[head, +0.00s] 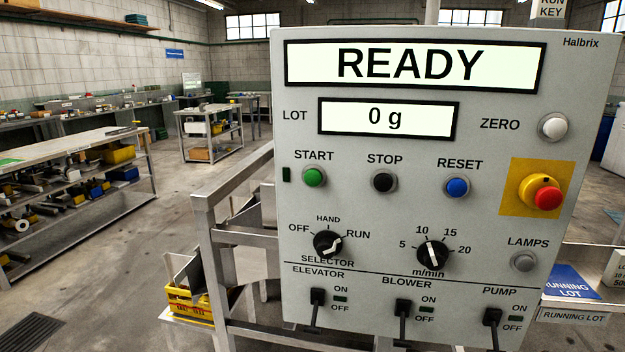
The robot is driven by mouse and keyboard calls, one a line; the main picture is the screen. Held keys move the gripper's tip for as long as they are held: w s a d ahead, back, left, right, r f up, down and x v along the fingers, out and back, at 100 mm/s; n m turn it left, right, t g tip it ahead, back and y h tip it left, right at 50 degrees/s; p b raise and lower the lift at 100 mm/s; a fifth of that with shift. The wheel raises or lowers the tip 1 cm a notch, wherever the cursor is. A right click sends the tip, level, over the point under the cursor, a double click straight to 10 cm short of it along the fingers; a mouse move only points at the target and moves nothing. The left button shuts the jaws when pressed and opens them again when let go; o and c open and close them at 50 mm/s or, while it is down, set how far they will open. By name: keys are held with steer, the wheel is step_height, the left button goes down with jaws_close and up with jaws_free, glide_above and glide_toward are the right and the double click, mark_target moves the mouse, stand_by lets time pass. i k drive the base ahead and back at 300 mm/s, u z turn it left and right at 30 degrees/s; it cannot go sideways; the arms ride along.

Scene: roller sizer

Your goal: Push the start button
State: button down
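The green start button (314,177) sits on the left of the grey control panel (360,285), under the label START. A small dark green lamp (286,174) is just left of it and looks unlit. The black stop button (384,181) and the blue reset button (457,187) are in the same row to its right. The upper display (415,65) reads READY and the lower display (388,118) reads 0 g. The selector knob (328,244) has its white mark toward RUN. My gripper is not in view, and nothing covers the start button.
A red emergency stop (547,198) on a yellow plate is at the panel's right. Three toggle levers stick out along the panel's bottom. A metal frame (205,240) and a yellow crate (188,306) stand left of the panel. Open floor lies further left.

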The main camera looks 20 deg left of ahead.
mark_target(314, 177)
steer(key=u, duration=3.05)
steer(key=i, duration=0.95)
steer(key=z, duration=3.15)
